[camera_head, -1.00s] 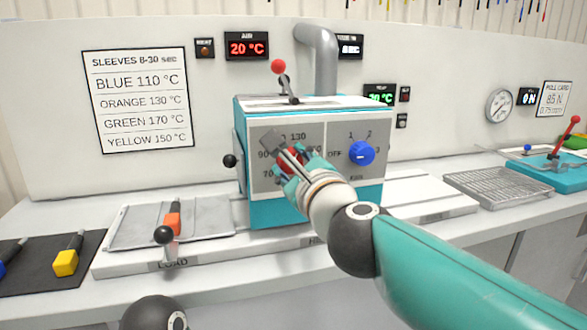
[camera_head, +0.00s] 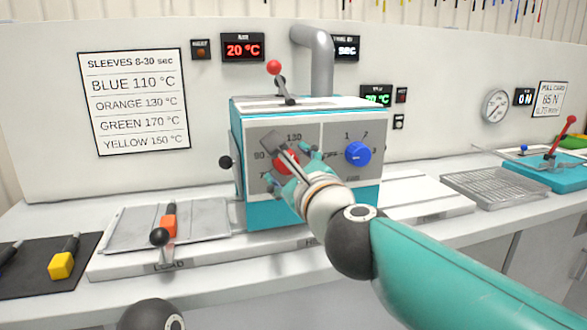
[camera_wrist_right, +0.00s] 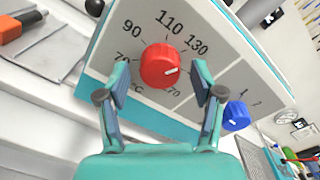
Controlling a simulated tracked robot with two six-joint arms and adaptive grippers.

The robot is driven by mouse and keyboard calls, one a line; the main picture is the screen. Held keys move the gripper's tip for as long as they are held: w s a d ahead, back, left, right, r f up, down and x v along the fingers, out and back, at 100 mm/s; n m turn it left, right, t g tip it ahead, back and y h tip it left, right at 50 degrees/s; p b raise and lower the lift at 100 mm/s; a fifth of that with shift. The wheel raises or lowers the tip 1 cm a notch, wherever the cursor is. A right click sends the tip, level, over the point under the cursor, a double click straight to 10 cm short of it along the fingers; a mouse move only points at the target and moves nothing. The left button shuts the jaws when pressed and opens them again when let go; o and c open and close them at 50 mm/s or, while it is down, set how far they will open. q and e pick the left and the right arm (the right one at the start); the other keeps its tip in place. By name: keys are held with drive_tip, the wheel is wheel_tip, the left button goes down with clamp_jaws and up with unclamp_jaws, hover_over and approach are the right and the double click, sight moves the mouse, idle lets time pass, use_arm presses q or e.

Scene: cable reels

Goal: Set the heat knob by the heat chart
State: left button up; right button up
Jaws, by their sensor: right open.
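The red heat knob (camera_head: 286,161) is on the grey front panel of the teal heater box (camera_head: 258,214). It also shows in the right wrist view (camera_wrist_right: 157,65). Its white mark points right, between 130 and 170; my finger hides the label there. My right gripper (camera_head: 292,150) is open, its fingers on either side of the knob in the wrist view (camera_wrist_right: 161,80). I cannot tell whether they touch it. The heat chart (camera_head: 136,102) on the wall reads blue 110, orange 130, green 170, yellow 150 °C. My left gripper is out of view.
A blue knob (camera_head: 358,154) is right of the red one. An orange piece (camera_head: 169,220) is on the load tray (camera_head: 206,219) at left. A yellow piece (camera_head: 61,265) lies on a black mat (camera_head: 25,283). A red-knobbed lever (camera_head: 275,68) tops the box.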

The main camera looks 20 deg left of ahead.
drive_tip(key=v, duration=1.2)
